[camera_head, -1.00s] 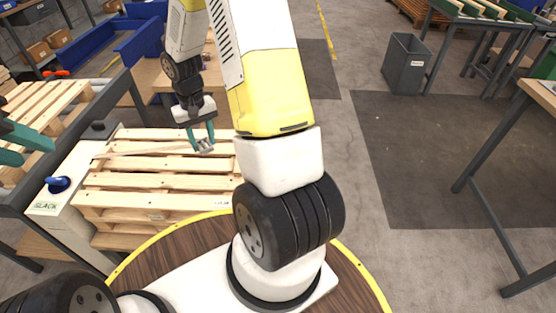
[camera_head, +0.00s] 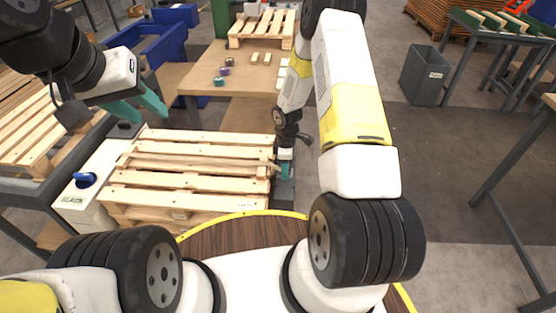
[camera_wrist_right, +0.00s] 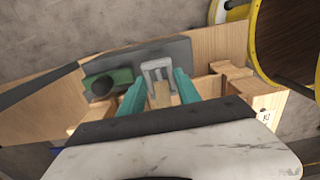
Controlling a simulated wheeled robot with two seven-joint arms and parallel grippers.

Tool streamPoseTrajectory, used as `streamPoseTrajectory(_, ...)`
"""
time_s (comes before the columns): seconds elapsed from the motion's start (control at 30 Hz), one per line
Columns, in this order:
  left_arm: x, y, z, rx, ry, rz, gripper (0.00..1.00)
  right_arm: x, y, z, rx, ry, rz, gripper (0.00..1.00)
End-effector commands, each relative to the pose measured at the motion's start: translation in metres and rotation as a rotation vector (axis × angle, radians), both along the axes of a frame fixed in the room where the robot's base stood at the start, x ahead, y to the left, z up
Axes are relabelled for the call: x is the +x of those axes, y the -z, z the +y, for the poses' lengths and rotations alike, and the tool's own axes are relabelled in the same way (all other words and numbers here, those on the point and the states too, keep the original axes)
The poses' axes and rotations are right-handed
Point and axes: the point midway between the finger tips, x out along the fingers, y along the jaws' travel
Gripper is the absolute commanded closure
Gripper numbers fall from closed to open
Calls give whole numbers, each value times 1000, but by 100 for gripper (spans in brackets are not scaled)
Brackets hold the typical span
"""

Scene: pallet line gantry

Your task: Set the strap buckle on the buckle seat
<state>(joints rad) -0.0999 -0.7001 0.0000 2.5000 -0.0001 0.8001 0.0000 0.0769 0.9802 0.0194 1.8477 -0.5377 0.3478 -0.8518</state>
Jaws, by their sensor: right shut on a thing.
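The strap buckle (camera_wrist_right: 158,70) is a grey metal frame with the tan strap (camera_wrist_right: 162,96) at it, seen in the right wrist view. My right gripper (camera_wrist_right: 156,86) is shut on the buckle, one teal finger on each side. In the head view this gripper (camera_head: 285,172) is at the pallet's right end, and the buckle is hardly visible. A dark grey plate (camera_wrist_right: 180,52), perhaps part of the buckle seat, lies just beyond the buckle; I cannot tell whether they touch. My left gripper (camera_head: 138,108) is open and empty above the pallet's left end.
The slatted pallet (camera_head: 190,180) fills the middle. A green block with a black knob (camera_wrist_right: 108,80) is beside the buckle. A cabinet with a blue knob (camera_head: 85,180) stands left of the pallet.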

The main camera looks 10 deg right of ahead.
Motion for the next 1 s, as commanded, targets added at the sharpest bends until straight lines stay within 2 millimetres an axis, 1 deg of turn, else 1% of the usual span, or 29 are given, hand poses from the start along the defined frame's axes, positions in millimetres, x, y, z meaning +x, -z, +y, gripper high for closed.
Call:
streamPoseTrajectory(0.03,0,0,0,0,0,0,64,-1,10,0,0,1,2,100)
streamPoseTrajectory(0.1,0,0,0,0,0,0,64,-1,20,0,-1,2,1,100)
streamPoseTrajectory(0.33,0,0,0,0,0,0,64,-1,39,0,-1,4,1,100)
streamPoseTrajectory(0.5,0,0,0,0,0,0,64,-1,63,0,-1,4,1,100)
streamPoseTrajectory(0.57,0,0,0,0,0,0,64,0,66,0,-1,4,0,100)
streamPoseTrajectory(0.77,0,0,0,0,0,0,64,0,66,0,0,5,-1,100)
streamPoseTrajectory(0.9,0,0,0,0,0,0,64,0,69,0,0,5,-1,100)
streamPoseTrajectory(0.93,0,0,0,0,0,0,64,0,69,0,0,5,-1,55)
streamPoseTrajectory(0.97,0,0,0,0,0,0,64,0,69,0,0,5,-1,49)
streamPoseTrajectory(1.0,0,0,0,0,0,0,64,0,68,0,0,5,-1,41)
